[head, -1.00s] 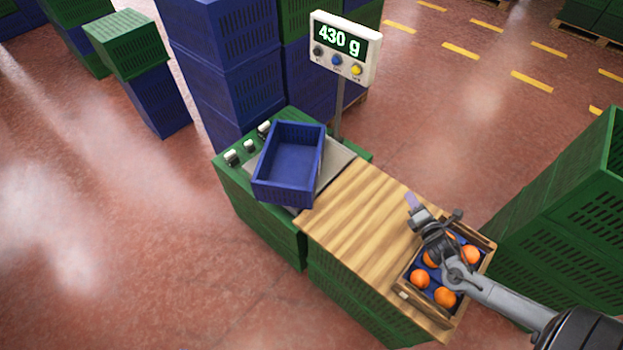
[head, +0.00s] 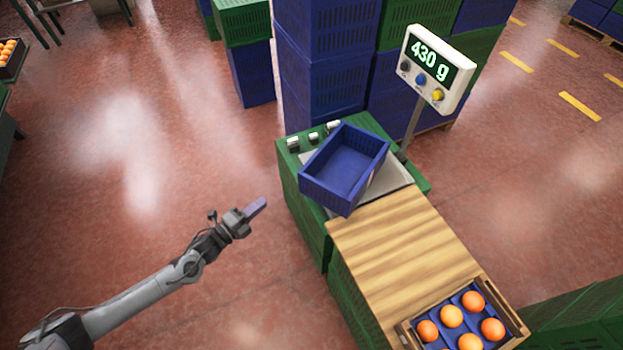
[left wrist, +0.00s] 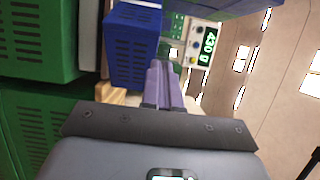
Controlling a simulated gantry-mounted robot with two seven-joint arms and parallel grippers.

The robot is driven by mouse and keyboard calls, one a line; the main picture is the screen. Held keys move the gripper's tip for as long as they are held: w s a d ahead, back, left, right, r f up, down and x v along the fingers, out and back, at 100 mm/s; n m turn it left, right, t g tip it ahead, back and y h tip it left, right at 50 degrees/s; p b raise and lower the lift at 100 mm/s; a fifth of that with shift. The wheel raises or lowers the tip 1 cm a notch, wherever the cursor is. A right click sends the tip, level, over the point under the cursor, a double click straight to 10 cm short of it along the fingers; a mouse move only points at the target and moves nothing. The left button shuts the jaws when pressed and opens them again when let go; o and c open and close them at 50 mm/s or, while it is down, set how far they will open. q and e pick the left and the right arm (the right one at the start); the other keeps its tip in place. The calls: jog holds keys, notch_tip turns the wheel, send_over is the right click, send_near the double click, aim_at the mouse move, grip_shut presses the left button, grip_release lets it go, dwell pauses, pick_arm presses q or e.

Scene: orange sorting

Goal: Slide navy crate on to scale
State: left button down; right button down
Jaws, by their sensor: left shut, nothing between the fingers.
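The navy crate (head: 345,166) is empty and sits at an angle on the scale, with part of the pale scale plate (head: 392,182) showing beside it. In the left wrist view the crate (left wrist: 132,45) is ahead of the fingers. The scale display (head: 437,68) reads 430 g; it also shows in the left wrist view (left wrist: 203,45). My left gripper (head: 257,206) is shut and empty, left of the scale and apart from the crate. It shows in the left wrist view (left wrist: 165,85) with its fingers together. My right gripper is not in view.
A wooden board (head: 400,250) adjoins the scale on stacked green crates. A wooden box (head: 513,322) with several oranges stands at its near end. Small white objects (head: 313,138) stand behind the crate. Tall blue crate stacks (head: 320,90) rise behind.

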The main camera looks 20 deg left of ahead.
aim_at(298, 174)
pick_arm(q)
jog(key=b+x, duration=0.4)
jog(key=x, duration=1)
jog(key=shift+a, duration=0.1)
